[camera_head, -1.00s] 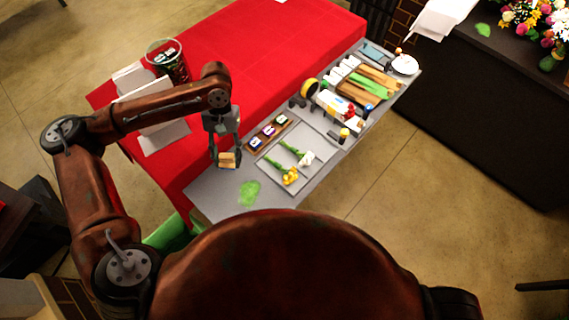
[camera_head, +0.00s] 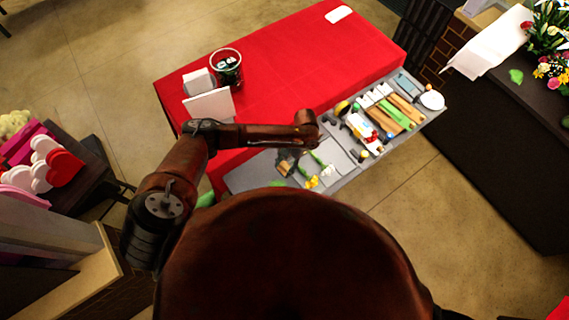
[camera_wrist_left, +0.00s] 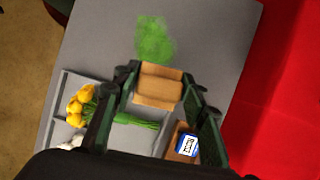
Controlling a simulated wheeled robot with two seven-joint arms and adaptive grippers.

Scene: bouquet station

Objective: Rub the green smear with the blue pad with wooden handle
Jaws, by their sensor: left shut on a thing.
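The wooden handle (camera_wrist_left: 160,85) sits between the fingers of my left gripper (camera_wrist_left: 163,95), which is shut on it. The pad's blue underside is hidden. In the head view the handle (camera_head: 284,168) shows below my left gripper (camera_head: 288,162), over the near end of the grey worktop. The green smear (camera_wrist_left: 153,38) is a blotchy patch on bare grey worktop, just beyond the handle in the wrist view. In the head view, the smear (camera_head: 277,183) is partly hidden by my body. I cannot tell if the pad touches the surface. My right gripper is out of view.
Yellow flowers (camera_wrist_left: 82,103) lie on a tray beside my left gripper. A wooden holder with a blue-and-white item (camera_wrist_left: 187,145) is close by. The red table (camera_head: 285,75) adjoins the worktop.

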